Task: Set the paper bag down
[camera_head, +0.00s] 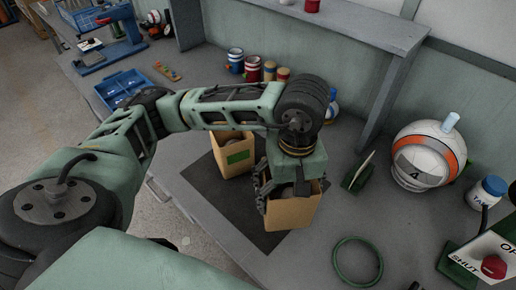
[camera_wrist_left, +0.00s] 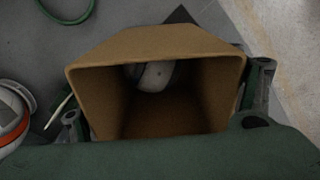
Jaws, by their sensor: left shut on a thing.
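My left gripper (camera_head: 289,190) points down and is shut on a brown, open-topped paper bag (camera_head: 291,213). In the left wrist view the bag (camera_wrist_left: 160,42) is between the two fingers, with its mouth towards the camera. A white rounded thing (camera_wrist_left: 153,75) is inside it. The bag is upright over the right part of a dark mat (camera_head: 215,195); I cannot tell whether its bottom touches. A second brown bag with a green label (camera_head: 238,157) stands on the mat to the left, partly behind my arm. My right gripper is not in view.
A green ring (camera_head: 357,262) lies front right. Cans (camera_head: 252,68) and a blue tray (camera_head: 121,87) stand at the back. The mat's front left is clear.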

